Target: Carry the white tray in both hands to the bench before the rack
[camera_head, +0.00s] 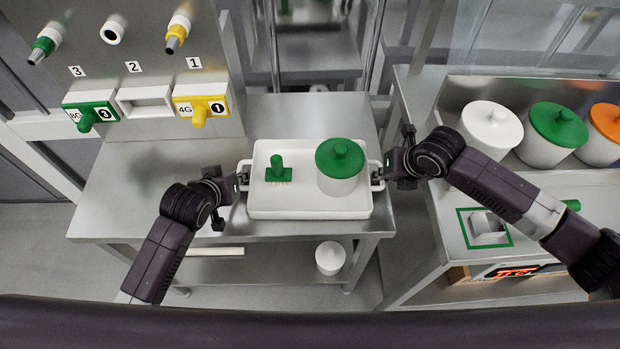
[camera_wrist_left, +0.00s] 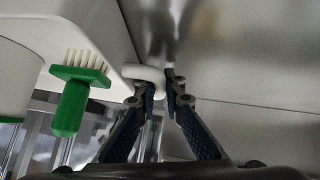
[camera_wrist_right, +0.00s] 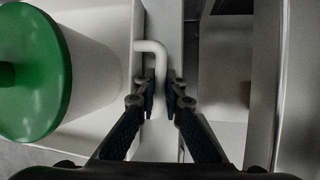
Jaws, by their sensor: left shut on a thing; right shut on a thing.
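The white tray (camera_head: 310,208) is at the front edge of a steel bench (camera_head: 130,195), level; whether it rests on the bench or hangs just above it I cannot tell. On it are a green brush (camera_head: 277,170) and a white tub with a green lid (camera_head: 340,158). My left gripper (camera_head: 238,181) is shut on the tray's left handle, which shows in the left wrist view (camera_wrist_left: 150,73). My right gripper (camera_head: 384,172) is shut on the right handle, which shows in the right wrist view (camera_wrist_right: 158,52).
A panel with numbered nozzles and green, white and yellow holders (camera_head: 200,105) stands at the back left. On the right, a second bench holds white, green-lidded and orange-lidded tubs (camera_head: 555,135) and a green square frame (camera_head: 484,228). The first bench is bare left of the tray.

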